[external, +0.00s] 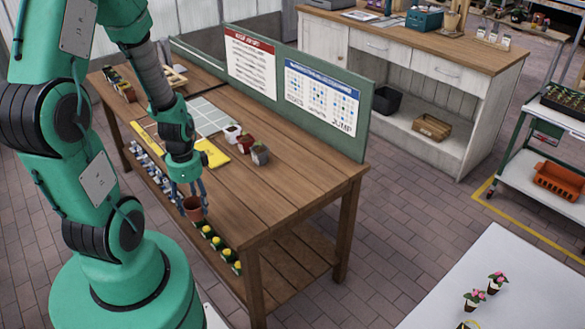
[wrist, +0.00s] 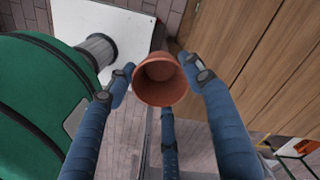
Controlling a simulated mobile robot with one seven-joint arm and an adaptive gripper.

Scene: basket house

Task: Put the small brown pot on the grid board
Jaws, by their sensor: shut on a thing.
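The small brown pot (external: 194,210) is a terracotta-coloured pot held at the front edge of the wooden table. In the wrist view the pot (wrist: 160,82) sits between the blue fingers, its open, empty mouth facing the camera. My gripper (external: 193,194) points down and is shut on the pot; its fingers also show in the wrist view (wrist: 160,90). The grid board (external: 204,116) is a pale board with grid lines, lying flat on the table behind my gripper. My arm hides part of it.
Several small pots, including a white one (external: 232,132), a reddish one (external: 245,143) and a grey one (external: 260,154), stand right of the board. A yellow item (external: 213,154) lies in front of it. Small bottles (external: 217,244) line the lower shelf. The table's right end (external: 285,185) is clear.

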